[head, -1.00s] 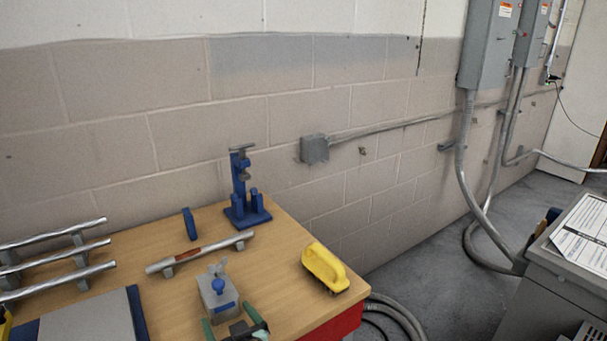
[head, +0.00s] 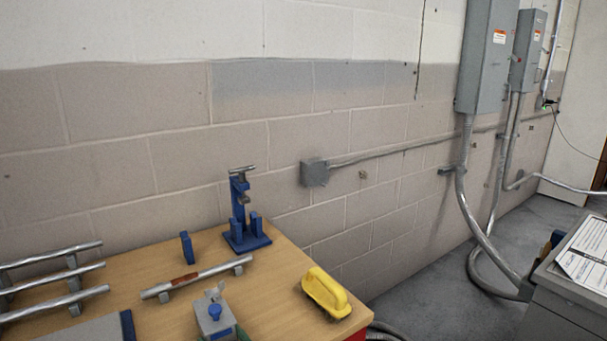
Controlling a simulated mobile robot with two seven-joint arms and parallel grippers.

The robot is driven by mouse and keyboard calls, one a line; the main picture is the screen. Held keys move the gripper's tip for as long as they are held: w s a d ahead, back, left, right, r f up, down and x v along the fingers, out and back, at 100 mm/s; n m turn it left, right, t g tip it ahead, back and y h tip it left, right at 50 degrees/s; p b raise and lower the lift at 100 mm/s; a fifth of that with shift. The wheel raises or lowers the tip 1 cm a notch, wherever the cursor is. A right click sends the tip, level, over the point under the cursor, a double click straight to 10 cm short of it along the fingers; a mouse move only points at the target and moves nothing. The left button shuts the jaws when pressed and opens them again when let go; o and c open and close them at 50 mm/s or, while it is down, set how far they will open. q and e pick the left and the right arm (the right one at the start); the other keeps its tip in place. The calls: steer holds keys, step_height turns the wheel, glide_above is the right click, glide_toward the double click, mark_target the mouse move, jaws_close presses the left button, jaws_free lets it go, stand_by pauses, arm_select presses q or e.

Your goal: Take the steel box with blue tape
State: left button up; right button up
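A small grey steel box (head: 204,324) with a blue knob and a grey wing-like piece on top stands at the bottom edge of the wooden table view. A patch of blue shows low on its front, and its lower part is cut off. A flat grey piece (head: 85,331) with a blue strip along its right edge lies at the lower left, also cut off. I cannot tell for sure which of the two is the taped box. Neither gripper can be made out; only a sliver of green shows beside the small box at the bottom edge.
The wooden table (head: 271,297) also holds a yellow-handled tool (head: 326,291), a blue stand (head: 243,228), a small blue block (head: 187,248), a rod on supports (head: 197,277) and a rack of metal bars (head: 55,284). A grey cabinet (head: 560,315) stands right, beyond a floor gap.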

mark_target(216, 312)
arm_select(q)
steer(key=c, duration=0.7)
steer(key=shift+r+p, duration=2.45)
steer(key=shift+r, duration=1.15)
